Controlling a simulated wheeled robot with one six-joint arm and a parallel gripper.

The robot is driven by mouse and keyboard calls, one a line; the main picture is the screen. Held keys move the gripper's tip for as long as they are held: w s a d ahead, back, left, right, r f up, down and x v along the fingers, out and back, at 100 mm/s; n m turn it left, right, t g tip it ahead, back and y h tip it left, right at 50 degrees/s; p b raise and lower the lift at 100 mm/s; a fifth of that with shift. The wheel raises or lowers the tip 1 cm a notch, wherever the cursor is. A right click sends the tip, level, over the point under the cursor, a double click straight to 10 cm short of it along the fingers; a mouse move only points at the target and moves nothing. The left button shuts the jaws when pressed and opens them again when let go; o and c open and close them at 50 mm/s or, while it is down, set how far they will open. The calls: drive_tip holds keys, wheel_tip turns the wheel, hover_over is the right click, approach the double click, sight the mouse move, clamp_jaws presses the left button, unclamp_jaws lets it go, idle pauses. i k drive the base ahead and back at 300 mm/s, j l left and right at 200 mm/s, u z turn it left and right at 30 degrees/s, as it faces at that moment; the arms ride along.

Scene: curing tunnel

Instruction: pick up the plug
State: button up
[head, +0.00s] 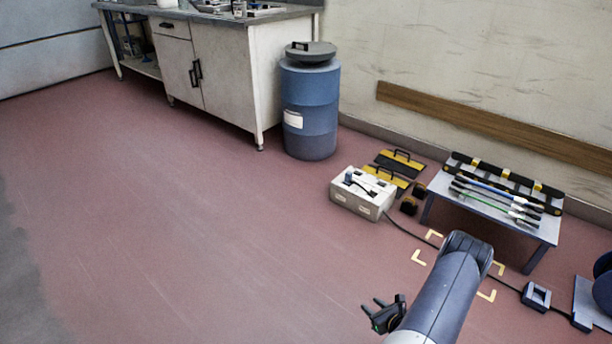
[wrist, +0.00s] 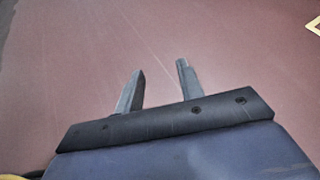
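I cannot tell for certain which thing is the plug. A small dark-blue block with a light square face (head: 537,296) lies on the floor at the lower right, on the line of a black cable (head: 408,232). A white box (head: 362,196) at the other end of the cable has small blue and black parts on top, too small to make out. My gripper (head: 372,302) is at the bottom of the head view, left of the block and well apart from it. In the wrist view my gripper (wrist: 160,70) has its two fingers apart, with only bare floor between them.
A low table (head: 532,230) with several rods stands at the right. Yellow and black ramps (head: 385,178) lie behind the white box. A blue barrel (head: 311,110) stands by a white cabinet (head: 212,70). Yellow corner marks (head: 418,257) are on the floor. The left floor is clear.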

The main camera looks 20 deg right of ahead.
sight(348, 181)
drive_tip(key=i+l+u, duration=0.25)
drive_tip(key=l, duration=0.4)
drive_tip(key=i+l+u, duration=0.1)
drive_tip(key=i+l, duration=0.2)
drive_tip(key=i+l+u, duration=0.15)
drive_tip(key=l, duration=0.2)
drive_tip(key=i+l+u, duration=0.1)
drive_tip(key=l, duration=0.25)
drive_tip(key=i+l+u, duration=0.15)
drive_tip(key=l, duration=0.25)
drive_tip(key=i+l, duration=0.1)
drive_tip(key=l, duration=0.3)
drive_tip(key=i+l, duration=0.1)
drive_tip(key=l, duration=0.25)
drive_tip(key=i+l, duration=0.1)
drive_tip(key=l, duration=0.3)
